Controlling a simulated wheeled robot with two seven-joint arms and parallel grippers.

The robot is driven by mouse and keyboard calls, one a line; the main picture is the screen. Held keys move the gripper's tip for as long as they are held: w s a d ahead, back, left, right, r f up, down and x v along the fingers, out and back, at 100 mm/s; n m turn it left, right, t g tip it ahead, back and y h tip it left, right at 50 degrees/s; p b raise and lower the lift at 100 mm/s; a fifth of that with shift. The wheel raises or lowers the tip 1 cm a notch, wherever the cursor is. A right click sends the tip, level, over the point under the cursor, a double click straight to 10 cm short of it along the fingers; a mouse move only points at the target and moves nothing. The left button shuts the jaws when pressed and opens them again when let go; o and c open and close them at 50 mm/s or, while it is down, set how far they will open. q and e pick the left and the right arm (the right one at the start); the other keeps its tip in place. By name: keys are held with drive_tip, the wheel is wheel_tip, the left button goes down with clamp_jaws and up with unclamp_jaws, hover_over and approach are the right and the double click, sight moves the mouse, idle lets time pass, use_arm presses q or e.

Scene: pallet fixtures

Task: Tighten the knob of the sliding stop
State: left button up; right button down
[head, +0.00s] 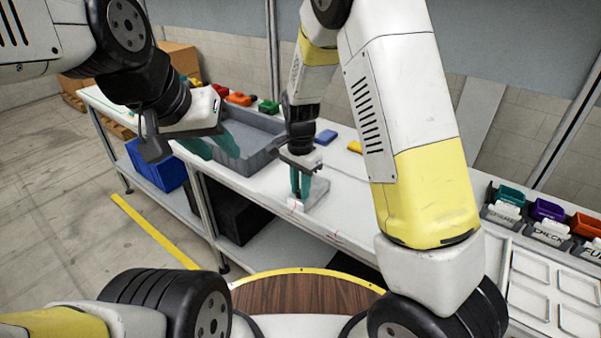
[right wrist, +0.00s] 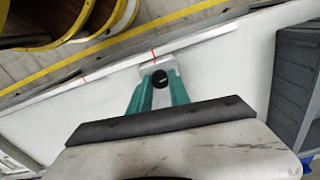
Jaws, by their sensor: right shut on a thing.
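The sliding stop (right wrist: 150,64) is a small pale block on a long light rail with red marks, seen at the top centre of the right wrist view. Its knob (right wrist: 160,79) is black and round. My right gripper (right wrist: 160,88) has its teal fingers closed on either side of the knob. In the head view my right gripper (head: 300,190) points down at the table's front edge, over the pale stop block (head: 297,206). The knob is hidden there. My left gripper (head: 212,146) hangs at the left, its teal fingers apart and empty, in front of the grey tray.
The grey tray (head: 262,158) stands on the white table (head: 262,187), left of my right gripper. Coloured bins (head: 238,99) line the back. Blue (head: 326,136) and yellow (head: 355,147) items lie behind my right gripper. More labelled bins (head: 549,211) stand at the right.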

drive_tip(key=shift+m, duration=0.8)
drive_tip(key=c, duration=1.2)
unclamp_jaws()
drive_tip(key=shift+r, duration=0.1)
wheel_tip(320, 180, up, 8)
drive_tip(key=shift+f, duration=0.25)
drive_tip(key=shift+r, duration=0.1)
